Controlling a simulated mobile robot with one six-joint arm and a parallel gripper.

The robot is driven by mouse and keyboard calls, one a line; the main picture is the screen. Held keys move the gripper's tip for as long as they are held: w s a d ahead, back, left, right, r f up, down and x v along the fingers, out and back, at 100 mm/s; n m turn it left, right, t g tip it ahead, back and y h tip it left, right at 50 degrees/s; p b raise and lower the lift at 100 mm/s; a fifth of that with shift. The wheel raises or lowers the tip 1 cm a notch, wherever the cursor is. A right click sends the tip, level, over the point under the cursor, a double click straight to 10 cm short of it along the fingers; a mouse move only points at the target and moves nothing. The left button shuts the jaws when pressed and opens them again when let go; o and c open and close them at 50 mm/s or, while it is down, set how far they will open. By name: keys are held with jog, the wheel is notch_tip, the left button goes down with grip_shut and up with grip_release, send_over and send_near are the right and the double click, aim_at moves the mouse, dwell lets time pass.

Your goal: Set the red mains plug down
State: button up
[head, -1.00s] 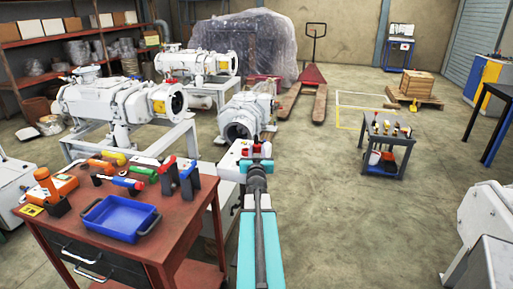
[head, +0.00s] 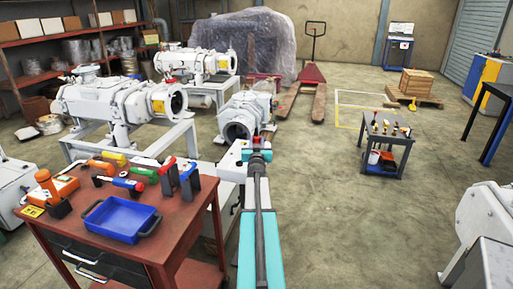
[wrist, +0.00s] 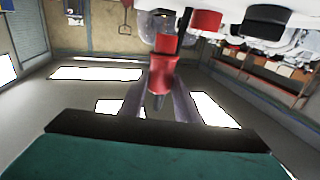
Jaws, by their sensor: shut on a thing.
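My gripper (head: 257,147) is stretched out ahead over the white unit right of the red bench in the head view, small and partly hidden by my own arm. In the wrist view its two grey fingers (wrist: 163,100) are shut around the red mains plug (wrist: 162,72), which sits between them near the picture's middle. A small red patch (head: 256,139) at the gripper's tip in the head view looks like the plug. I cannot tell whether the plug touches a surface. A second red block (wrist: 206,20) and a black block (wrist: 265,20) are beside it in the wrist view.
A red bench (head: 165,250) with tools and a blue tray (head: 122,219) stands at the left. White pumps (head: 122,100) stand behind it, one (head: 240,118) just beyond my gripper. A grey cart (head: 388,150) is at the right. The floor between is clear.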

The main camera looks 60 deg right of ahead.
jog(key=shift+w+d, duration=0.25)
jog(key=shift+d, duration=0.2)
jog(key=shift+f, duration=0.15)
jog(key=shift+f+p, duration=0.45)
jog(key=shift+f, duration=1.2)
jog(key=shift+f, duration=0.2)
jog(key=o, duration=1.1)
jog(key=shift+r, duration=0.15)
jog(key=shift+r, duration=0.15)
jog(key=shift+s+a, duration=0.15)
jog(key=shift+a, duration=0.15)
jog(key=shift+b+v, duration=1.15)
jog(key=shift+v, duration=4.55)
